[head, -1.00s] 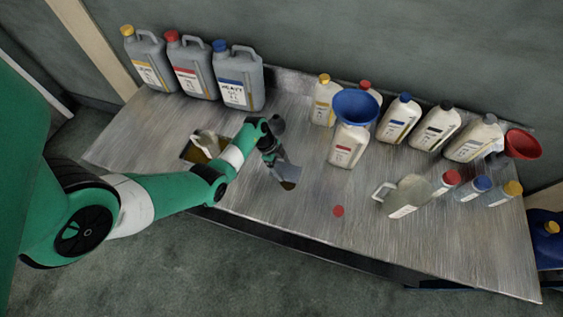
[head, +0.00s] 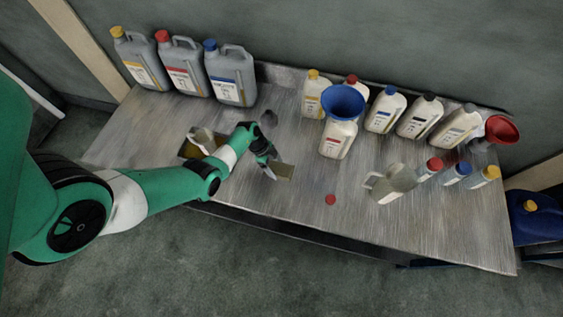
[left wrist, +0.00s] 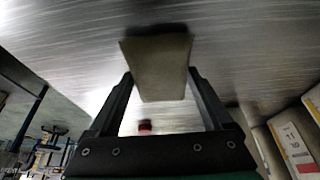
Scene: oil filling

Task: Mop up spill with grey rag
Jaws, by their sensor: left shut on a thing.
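My left gripper (head: 270,170) is shut on a small flat rag (head: 285,172) over the front middle of the steel bench. The rag looks grey-brown in the head view. In the left wrist view the rag (left wrist: 158,62) sits between the two fingertips as a dull grey-beige rectangle, with the blurred metal behind it. I cannot tell if it touches the bench. No spill shows clearly on the bare metal; any liquid under the rag is hidden. My right gripper is not in view.
A red cap (head: 330,199) lies right of the rag. A clear jug (head: 391,184) and several small bottles stand further right. A bottle with a blue funnel (head: 343,103) stands behind. Large grey canisters (head: 230,75) are back left.

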